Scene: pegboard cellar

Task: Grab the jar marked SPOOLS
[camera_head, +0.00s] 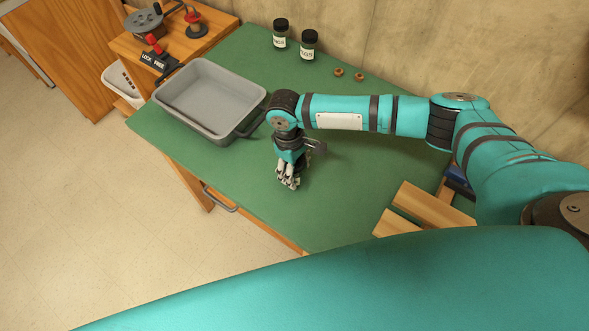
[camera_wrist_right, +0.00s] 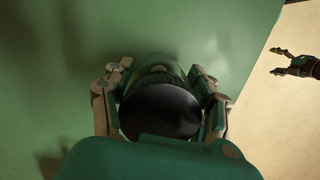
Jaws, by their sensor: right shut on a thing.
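My right gripper (camera_head: 288,183) points down over the green table near its front edge. In the right wrist view its fingers stand on either side of a jar with a black lid (camera_wrist_right: 160,108), and it is shut on this jar. The jar's label is hidden, so I cannot tell its marking. Two other black-lidded jars stand at the back: a left jar (camera_head: 280,35) and a right jar (camera_head: 309,46); their labels are too small to read surely. My left gripper (camera_wrist_right: 279,61) shows at the right of the wrist view, open and empty, over the floor.
A grey tub (camera_head: 208,75) stands left of my right gripper on the green table (camera_head: 350,205). Two small brown rings (camera_head: 338,72) lie near the wall. Wooden pieces (camera_head: 430,205) are at the right. A reel and a sign (camera_head: 158,64) stand on a side bench.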

